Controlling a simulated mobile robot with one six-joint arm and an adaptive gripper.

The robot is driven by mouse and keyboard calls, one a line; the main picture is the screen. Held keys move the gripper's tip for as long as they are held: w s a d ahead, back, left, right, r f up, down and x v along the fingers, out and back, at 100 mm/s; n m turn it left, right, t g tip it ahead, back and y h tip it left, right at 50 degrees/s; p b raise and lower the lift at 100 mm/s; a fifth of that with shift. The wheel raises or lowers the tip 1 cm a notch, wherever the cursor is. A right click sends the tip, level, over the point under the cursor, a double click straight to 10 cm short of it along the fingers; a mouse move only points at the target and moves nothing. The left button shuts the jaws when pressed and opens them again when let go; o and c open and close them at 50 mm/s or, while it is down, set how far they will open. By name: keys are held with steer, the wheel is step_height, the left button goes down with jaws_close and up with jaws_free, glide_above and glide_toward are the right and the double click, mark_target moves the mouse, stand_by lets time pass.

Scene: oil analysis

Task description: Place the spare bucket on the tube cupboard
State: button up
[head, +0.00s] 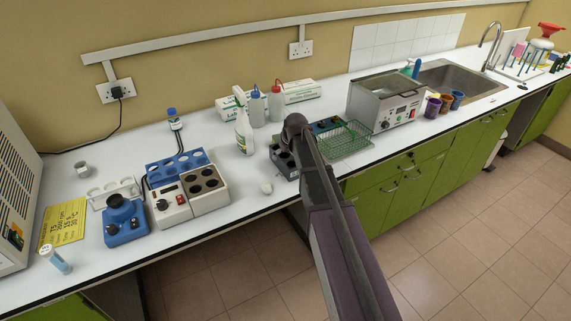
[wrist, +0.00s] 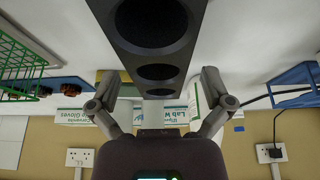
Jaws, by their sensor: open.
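A dark grey block with round wells (head: 284,160) stands on the white bench, partly behind my arm. It looks like the spare bucket, but I cannot be sure. In the wrist view the same kind of block (wrist: 128,45) reaches in from the top, between the fingers of my gripper (wrist: 160,76). The fingers are spread, one on each side of its end, with visible gaps. In the head view my arm hides the fingers. I cannot tell which unit is the tube cupboard; green cupboards (head: 412,185) stand under the bench at right.
A green wire basket (head: 346,140) stands close to the right of my arm. A wash bottle (head: 244,132), other bottles and glove boxes (head: 300,91) stand behind. A block heater (head: 170,200) is to the left. A steel bath (head: 388,101) and coloured beakers (head: 446,102) stand at right.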

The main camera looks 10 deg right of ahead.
steer(key=shift+b+x, duration=0.95)
steer(key=shift+x, duration=0.25)
steer(key=shift+b+x, duration=0.8)
steer(key=shift+x, duration=0.1)
steer(key=shift+d, duration=0.15)
steer(key=shift+s, duration=0.15)
steer(key=c, duration=1.1)
